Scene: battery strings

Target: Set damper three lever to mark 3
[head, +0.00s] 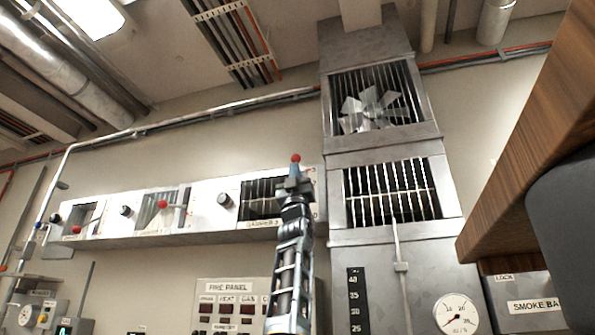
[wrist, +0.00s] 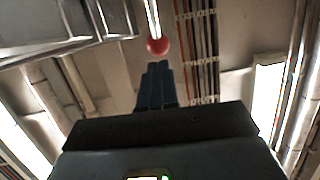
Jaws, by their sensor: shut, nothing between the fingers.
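Damper three (head: 262,190) is the rightmost unit on the wall shelf, with dark vertical slats and a label below. Its lever shows as a red ball (head: 296,158) just above my gripper (head: 295,178). My arm hides most of the lever and of the white plate (head: 308,205) behind it, so I cannot read the marks. In the wrist view the red ball (wrist: 157,46) sits just beyond the tips of my gripper (wrist: 157,66), with a pale rod running on from it. The fingers are together and empty. I cannot tell whether they touch the ball.
Two similar dampers with red-knobbed levers (head: 163,204) (head: 76,230) stand to the left on the same shelf (head: 180,238). A metal fan duct (head: 385,155) rises close on the right. A fire panel (head: 228,305) hangs below. A wooden edge (head: 530,130) juts in at right.

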